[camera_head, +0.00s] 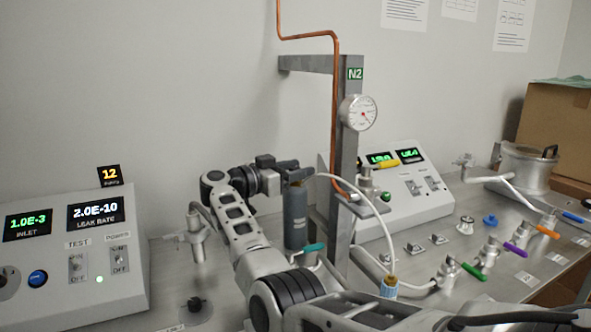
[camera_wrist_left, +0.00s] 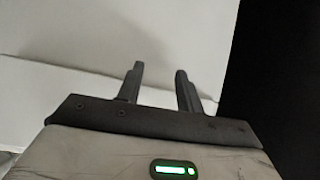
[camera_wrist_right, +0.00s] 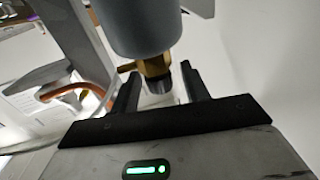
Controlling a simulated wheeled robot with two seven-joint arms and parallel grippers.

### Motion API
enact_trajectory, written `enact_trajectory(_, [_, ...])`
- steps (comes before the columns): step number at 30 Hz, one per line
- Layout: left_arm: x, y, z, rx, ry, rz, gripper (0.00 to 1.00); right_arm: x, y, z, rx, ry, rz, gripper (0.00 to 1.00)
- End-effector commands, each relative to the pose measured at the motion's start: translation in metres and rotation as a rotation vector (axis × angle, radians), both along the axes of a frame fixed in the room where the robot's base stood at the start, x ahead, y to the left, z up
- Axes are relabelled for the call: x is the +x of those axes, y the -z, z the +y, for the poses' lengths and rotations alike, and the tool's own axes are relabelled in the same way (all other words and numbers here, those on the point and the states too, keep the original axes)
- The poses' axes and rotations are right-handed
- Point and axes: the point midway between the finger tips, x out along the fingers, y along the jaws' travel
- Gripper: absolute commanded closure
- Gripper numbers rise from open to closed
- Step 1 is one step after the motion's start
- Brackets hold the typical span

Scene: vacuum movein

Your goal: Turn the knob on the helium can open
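The helium can appears to be the grey cylinder (camera_head: 296,218) standing upright in the head view, left of the grey post. My right gripper (camera_head: 292,170) is at its top, coming in from the left. In the right wrist view the can body (camera_wrist_right: 143,22) appears upside down, with a brass valve and a dark knob (camera_wrist_right: 160,84) at its end. The knob lies between the two fingers of the right gripper (camera_wrist_right: 158,90), which look apart with gaps beside it. My left gripper (camera_wrist_left: 158,88) is open and empty in the left wrist view, outside the head view.
A grey post (camera_head: 346,190) carries a copper pipe and a round gauge (camera_head: 358,112). A white hose (camera_head: 358,205) runs from near the can's top to a blue-and-brass fitting (camera_head: 389,287). A leak-rate console (camera_head: 75,255) stands left; several coloured valve handles lie right.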

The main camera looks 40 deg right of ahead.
Motion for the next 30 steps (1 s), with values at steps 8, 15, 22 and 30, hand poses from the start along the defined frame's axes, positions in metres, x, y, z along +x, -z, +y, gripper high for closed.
enact_trajectory(8, [-0.004, 0.004, 0.0, 0.001, 0.0, 0.011, 0.64, 0.001, 0.0, 0.003, 0.0, -0.003, -0.001, 0.54])
enact_trajectory(15, [-0.008, 0.015, -0.001, 0.001, 0.001, 0.023, 0.64, 0.006, 0.002, 0.04, 0.003, -0.007, -0.001, 0.54])
enact_trajectory(22, [-0.006, 0.02, -0.003, -0.006, 0.004, 0.019, 0.64, 0.013, 0.002, 0.097, 0.004, -0.006, 0.0, 0.54])
enact_trajectory(30, [-0.002, 0.019, -0.005, -0.022, 0.006, -0.003, 0.64, 0.019, 0.001, 0.145, 0.002, -0.003, 0.001, 0.54])
